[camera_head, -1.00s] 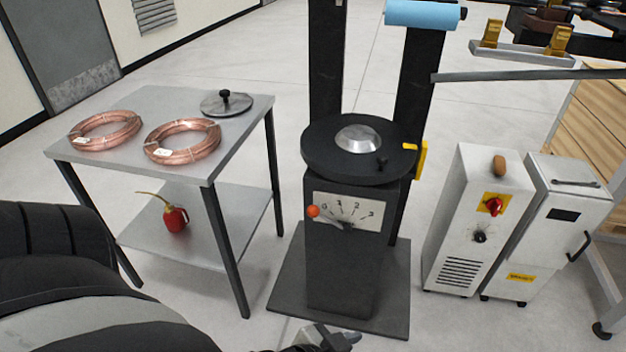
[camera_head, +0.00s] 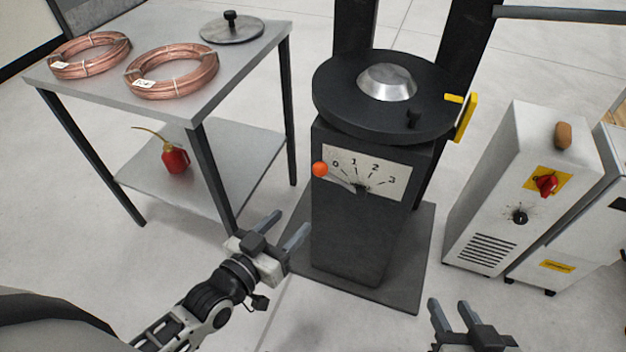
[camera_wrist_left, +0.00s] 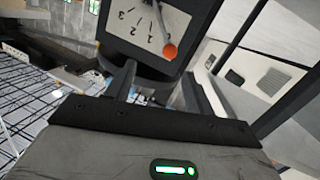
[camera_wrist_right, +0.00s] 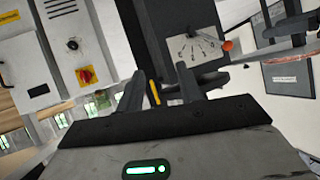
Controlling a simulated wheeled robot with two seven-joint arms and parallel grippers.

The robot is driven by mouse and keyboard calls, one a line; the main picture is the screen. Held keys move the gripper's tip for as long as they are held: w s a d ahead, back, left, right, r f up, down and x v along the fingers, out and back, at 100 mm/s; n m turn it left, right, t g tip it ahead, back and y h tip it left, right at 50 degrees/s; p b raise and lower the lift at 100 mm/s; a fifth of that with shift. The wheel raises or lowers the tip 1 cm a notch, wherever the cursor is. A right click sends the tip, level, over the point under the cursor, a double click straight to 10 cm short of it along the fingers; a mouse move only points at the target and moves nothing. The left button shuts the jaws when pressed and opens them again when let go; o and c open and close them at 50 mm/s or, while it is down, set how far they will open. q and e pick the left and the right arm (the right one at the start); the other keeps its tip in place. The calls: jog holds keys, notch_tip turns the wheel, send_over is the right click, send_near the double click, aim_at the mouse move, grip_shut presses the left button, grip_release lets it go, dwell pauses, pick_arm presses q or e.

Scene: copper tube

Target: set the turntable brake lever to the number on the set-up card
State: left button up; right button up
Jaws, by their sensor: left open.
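The brake lever has an orange knob (camera_head: 320,169) and a pivot on a white dial plate (camera_head: 365,172) marked 0 to 3, on the front of the black turntable pedestal (camera_head: 358,240). The lever points left, at the 0 end. The knob also shows in the left wrist view (camera_wrist_left: 170,52) and the right wrist view (camera_wrist_right: 227,45). My left gripper (camera_head: 288,228) is open and empty, below and left of the knob, apart from it. My right gripper (camera_head: 450,307) is open and empty, low at the right of the pedestal. I cannot make out a set-up card.
The round black turntable (camera_head: 340,95) tops the pedestal, with a yellow part (camera_head: 466,116) at its right. A grey table (camera_head: 110,100) at left holds labelled copper coils (camera_head: 172,73); a red oil can (camera_head: 175,158) sits on its lower shelf. A white cabinet (camera_head: 500,180) stands right.

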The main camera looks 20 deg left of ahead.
aim_at(316, 174)
pick_arm(q)
jog(key=shift+n+t+y, duration=0.3)
jog(key=shift+t, duration=0.5)
jog(key=b+x, duration=0.1)
jog(key=x, duration=0.4)
jog(key=a+b+x, duration=0.1)
jog(key=x, duration=0.5)
jog(key=a+b+x, duration=0.1)
jog(key=x, duration=0.4)
jog(key=shift+w+f, duration=0.3)
jog(key=shift+w, duration=0.35)
pick_arm(e)
jog(key=shift+g, duration=0.3)
jog(key=f, duration=0.2)
jog(key=a+f, duration=0.1)
jog(key=f, duration=0.1)
jog(key=shift+w+f, duration=0.15)
jog(key=shift+f, duration=0.15)
